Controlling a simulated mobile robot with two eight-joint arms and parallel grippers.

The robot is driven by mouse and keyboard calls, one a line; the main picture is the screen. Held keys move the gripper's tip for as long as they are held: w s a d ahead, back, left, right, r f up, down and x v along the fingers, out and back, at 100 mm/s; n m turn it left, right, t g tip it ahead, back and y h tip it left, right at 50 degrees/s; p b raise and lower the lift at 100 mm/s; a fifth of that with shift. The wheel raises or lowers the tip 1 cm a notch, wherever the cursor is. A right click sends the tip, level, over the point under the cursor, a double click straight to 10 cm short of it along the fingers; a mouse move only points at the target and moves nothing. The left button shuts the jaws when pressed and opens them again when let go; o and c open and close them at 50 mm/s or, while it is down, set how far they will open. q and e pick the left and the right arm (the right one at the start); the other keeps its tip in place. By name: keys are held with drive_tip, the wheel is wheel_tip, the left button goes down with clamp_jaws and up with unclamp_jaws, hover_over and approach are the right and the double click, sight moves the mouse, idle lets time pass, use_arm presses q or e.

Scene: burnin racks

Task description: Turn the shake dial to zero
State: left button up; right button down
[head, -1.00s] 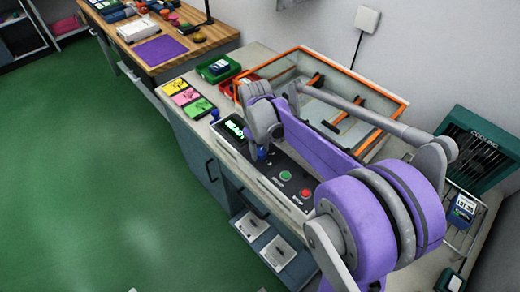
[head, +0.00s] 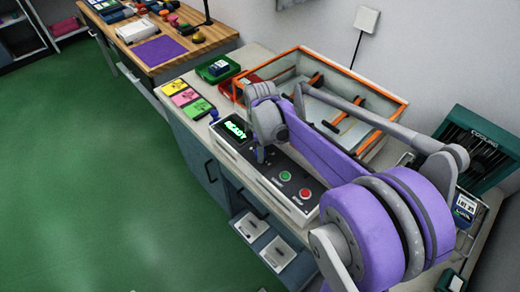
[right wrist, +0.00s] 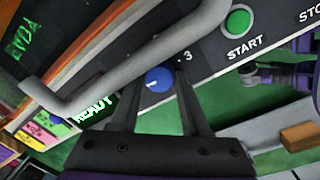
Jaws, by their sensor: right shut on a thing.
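The shake dial is a round blue knob (right wrist: 156,79) with a white pointer mark, on the dark control panel (right wrist: 228,57). In the right wrist view the mark points left, and a printed "3" stands right of the knob. My right gripper (right wrist: 160,88) has a finger on each side of the knob and is shut on it. In the head view my right gripper (head: 261,154) comes down onto the panel, and its hand and arm hide most of the dial. The rest of the dial's scale is hidden or unreadable. My left gripper is in neither view.
A green READY display (head: 235,130) sits beside the dial. A green START button (head: 285,176) and a red button (head: 305,194) are on the same panel. An orange-rimmed clear box (head: 375,88) stands behind. Coloured cards (head: 185,97) lie left.

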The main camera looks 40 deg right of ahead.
drive_tip(key=shift+n, duration=0.7)
drive_tip(key=shift+c, duration=1.9)
unclamp_jaws()
wheel_tip(320, 180, up, 11)
drive_tip(key=shift+s+a+p, duration=0.15)
drive_tip(key=shift+s+p, duration=0.2)
drive_tip(key=shift+p, duration=0.05)
drive_tip(key=shift+f, duration=0.1)
drive_tip(key=s+a+f+m+t, duration=0.2)
drive_tip(key=s+a+m, duration=0.3)
drive_tip(key=a, duration=0.3)
drive_tip(key=shift+s+f, duration=0.2)
drive_tip(key=shift+f, duration=0.6)
drive_tip(key=s+a+f+m+t, duration=0.1)
drive_tip(key=s+a+f+m, duration=0.2)
drive_tip(key=s, duration=0.1)
drive_tip(key=s+a+f+m+t, duration=0.1)
drive_tip(key=s+a+f+m, duration=0.2)
drive_tip(key=f+m, duration=0.1)
drive_tip(key=shift+s+a+t+p, duration=0.3)
drive_tip(key=shift+s+a+t, duration=0.1)
drive_tip(key=shift+c, duration=0.2)
